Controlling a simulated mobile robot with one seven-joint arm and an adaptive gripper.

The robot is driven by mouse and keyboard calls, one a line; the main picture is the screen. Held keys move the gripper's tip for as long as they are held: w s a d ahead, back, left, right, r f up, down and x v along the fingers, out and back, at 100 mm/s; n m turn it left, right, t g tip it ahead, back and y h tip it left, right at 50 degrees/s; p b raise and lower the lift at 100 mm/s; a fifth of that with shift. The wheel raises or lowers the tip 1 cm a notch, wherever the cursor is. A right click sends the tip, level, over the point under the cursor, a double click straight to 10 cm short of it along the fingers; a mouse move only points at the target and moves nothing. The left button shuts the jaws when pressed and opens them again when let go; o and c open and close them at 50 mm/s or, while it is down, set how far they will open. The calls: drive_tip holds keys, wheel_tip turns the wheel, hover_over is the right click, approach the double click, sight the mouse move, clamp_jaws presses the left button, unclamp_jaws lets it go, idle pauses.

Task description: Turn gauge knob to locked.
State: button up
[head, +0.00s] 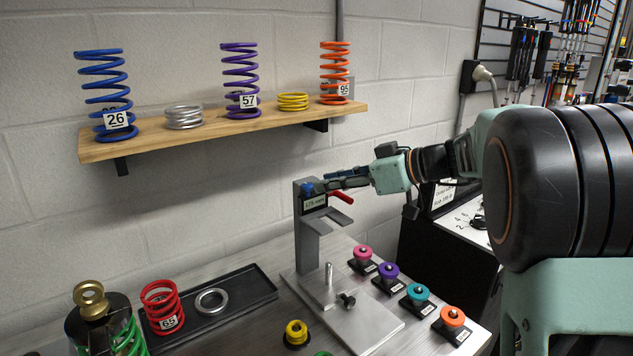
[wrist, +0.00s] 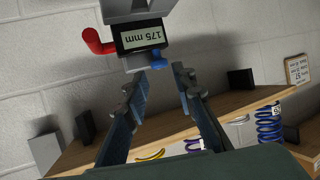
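The gauge (head: 314,202) is a grey upright stand with a small display reading 175 mm. A blue knob (head: 308,187) sits at its top and a red lever (head: 342,197) sticks out to the right. In the wrist view the display (wrist: 142,36) appears upside down, with the red lever (wrist: 97,42) left and the blue knob (wrist: 143,61) below. My gripper (head: 326,184) reaches in from the right. No locked mark is readable.
A wooden shelf (head: 200,132) with several coil springs hangs on the wall. On the bench are a black tray (head: 235,305) with a red spring (head: 162,307), coloured knobs on black blocks (head: 389,272), and the stand's base plate (head: 375,325) with a pin and small screw knob.

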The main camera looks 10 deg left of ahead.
sight(310, 185)
drive_tip(key=shift+x, duration=1.95)
clamp_jaws()
